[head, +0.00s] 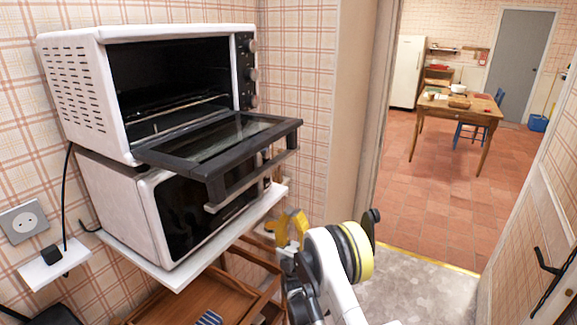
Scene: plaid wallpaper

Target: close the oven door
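The white oven (75,88) sits on top of a second white appliance at the left. Its dark glass door (222,137) is folded down and open, close to level, sticking out toward the right front. A handle bar (252,180) runs along the door's outer edge. The oven's inside shows a wire rack. My gripper (290,228), with yellow parts, is below and to the right of the door handle, apart from it. Its fingers are small and partly hidden by my arm, so I cannot tell whether they are open or shut.
The lower appliance (115,198) stands on a white shelf (160,270). A wooden tray (180,295) lies below. A wall edge (355,110) and doorway are to the right. Beyond is a room with a wooden table (460,112) and open tiled floor.

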